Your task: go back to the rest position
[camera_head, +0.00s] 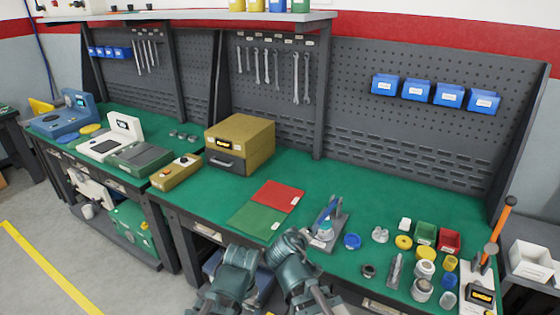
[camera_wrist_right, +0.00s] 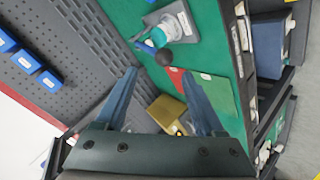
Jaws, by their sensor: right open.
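My right gripper (camera_wrist_right: 160,77) shows in the right wrist view with its two blue fingers spread apart and nothing held between them. It hangs above the green bench top, clear of the things there. In the head view, two of my teal arm parts reach in at the bottom middle, at the bench's front edge. No fingertips can be made out there, and my left gripper is not visible. The hand press (camera_head: 327,225) with a blue handle stands on the bench just beyond my arms. It also shows in the right wrist view (camera_wrist_right: 172,27).
A red mat (camera_head: 278,195) and a green mat (camera_head: 251,220) lie left of the press. A yellow-brown oven box (camera_head: 240,143) stands behind them. Several jars, caps and small bins (camera_head: 449,239) crowd the bench's right end. A pegboard (camera_head: 345,100) closes the back.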

